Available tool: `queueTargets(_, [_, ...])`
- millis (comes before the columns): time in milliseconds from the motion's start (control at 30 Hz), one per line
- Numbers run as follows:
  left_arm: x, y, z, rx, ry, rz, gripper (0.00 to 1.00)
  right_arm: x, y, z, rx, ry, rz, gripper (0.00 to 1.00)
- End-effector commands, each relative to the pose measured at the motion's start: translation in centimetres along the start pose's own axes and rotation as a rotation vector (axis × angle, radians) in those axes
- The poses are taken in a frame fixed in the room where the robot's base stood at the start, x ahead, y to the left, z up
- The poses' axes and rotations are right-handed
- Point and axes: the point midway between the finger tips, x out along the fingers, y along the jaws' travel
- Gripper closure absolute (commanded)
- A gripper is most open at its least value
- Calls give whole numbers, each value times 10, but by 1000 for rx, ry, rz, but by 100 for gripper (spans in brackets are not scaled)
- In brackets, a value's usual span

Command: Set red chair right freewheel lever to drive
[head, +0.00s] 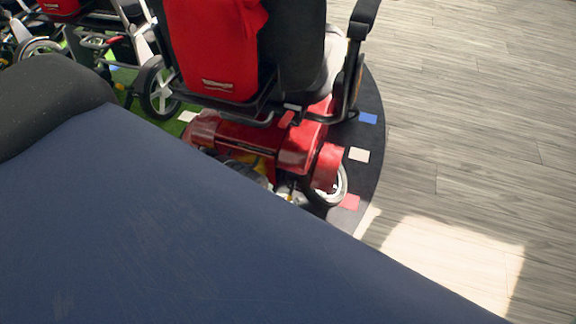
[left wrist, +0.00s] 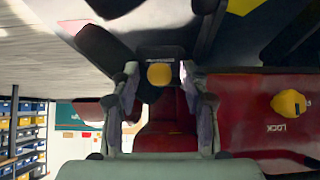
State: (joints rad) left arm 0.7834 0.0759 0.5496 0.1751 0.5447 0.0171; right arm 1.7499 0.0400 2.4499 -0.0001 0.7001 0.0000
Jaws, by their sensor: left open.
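The red chair (head: 250,140) stands on a dark round-edged mat in the head view, seen from behind. Its red lower cover and a wheel show; its lower left part is hidden behind a dark blue surface. In the left wrist view, which looks upside down, my left gripper (left wrist: 160,92) is open. A round yellow knob (left wrist: 159,74) appears between its fingertips; I cannot tell whether they touch it. A second yellow knob (left wrist: 290,103) sits at the right on a red panel (left wrist: 245,120) marked LOCK. I cannot tell which knob is the right lever. My right gripper is not in view.
A large dark blue surface (head: 180,230) fills the lower left of the head view. Other chairs (head: 85,30) stand at the upper left. The wood floor (head: 480,120) at the right is clear. Shelves with blue and yellow bins (left wrist: 25,130) show in the left wrist view.

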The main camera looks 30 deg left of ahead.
Motion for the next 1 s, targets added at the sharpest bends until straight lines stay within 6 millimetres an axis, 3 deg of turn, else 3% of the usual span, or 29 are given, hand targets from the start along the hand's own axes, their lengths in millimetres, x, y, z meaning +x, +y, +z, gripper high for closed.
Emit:
queueTargets(333, [0, 0, 1, 0, 0, 0, 55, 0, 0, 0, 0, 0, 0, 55])
queueTargets(867, [1, 0, 0, 0, -1, 0, 100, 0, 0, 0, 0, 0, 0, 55])
queueTargets(1000, [1, 0, 0, 0, -1, 0, 100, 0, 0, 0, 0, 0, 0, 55])
